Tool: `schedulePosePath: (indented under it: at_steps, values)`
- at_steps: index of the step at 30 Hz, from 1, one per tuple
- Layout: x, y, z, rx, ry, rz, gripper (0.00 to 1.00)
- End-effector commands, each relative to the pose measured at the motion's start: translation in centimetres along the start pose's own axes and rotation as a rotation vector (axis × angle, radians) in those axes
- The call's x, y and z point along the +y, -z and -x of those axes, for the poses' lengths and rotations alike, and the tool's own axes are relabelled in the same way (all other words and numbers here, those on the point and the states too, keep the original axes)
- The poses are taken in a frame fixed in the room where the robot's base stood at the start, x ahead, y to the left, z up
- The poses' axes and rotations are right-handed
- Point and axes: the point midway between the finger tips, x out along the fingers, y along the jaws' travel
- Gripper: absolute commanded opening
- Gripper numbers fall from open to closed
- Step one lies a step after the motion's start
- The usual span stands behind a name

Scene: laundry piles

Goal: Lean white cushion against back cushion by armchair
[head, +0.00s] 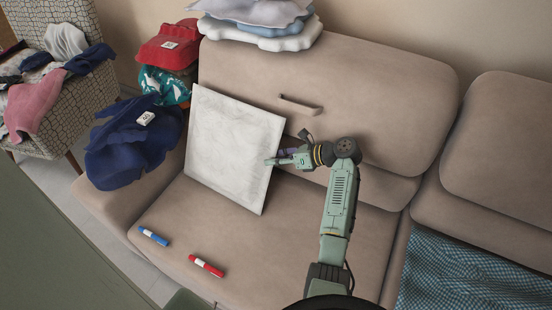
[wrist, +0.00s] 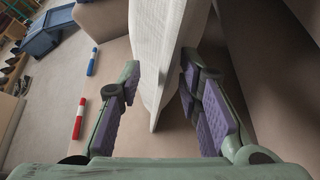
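The white cushion (head: 235,148) stands tilted on the sofa seat at its left end, near the armrest. Its upper part is close to the beige back cushion (head: 340,95); I cannot tell whether they touch. My gripper (head: 274,158) is at the cushion's right edge. In the wrist view the edge of the white cushion (wrist: 160,80) lies between the two purple-padded fingers of my gripper (wrist: 160,68). The fingers are spread, and the left one looks slightly apart from the fabric. The patterned armchair (head: 85,105) stands at the far left with clothes on it.
A blue marker (head: 153,236) and a red marker (head: 206,266) lie on the seat's front. Navy clothing (head: 130,145) and a red folded item (head: 168,47) cover the left armrest. Folded laundry (head: 265,28) rests atop the backrest. A checked cloth (head: 470,275) lies at right.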

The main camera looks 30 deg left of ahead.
Motion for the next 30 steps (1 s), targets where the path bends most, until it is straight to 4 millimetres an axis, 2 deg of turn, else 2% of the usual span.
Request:
schedulePosePath:
  at_steps: [5, 15, 21, 30]
  values:
    - [0.0, 0.0, 0.9, -0.001, 0.001, 0.000, 0.32]
    - [-0.1, -0.1, 7.8, -0.004, 0.004, 0.000, 0.32]
    - [-0.1, -0.1, 10.9, -0.004, 0.002, 0.001, 0.32]
    - [0.0, -0.1, 12.0, -0.002, -0.001, 0.001, 0.32]
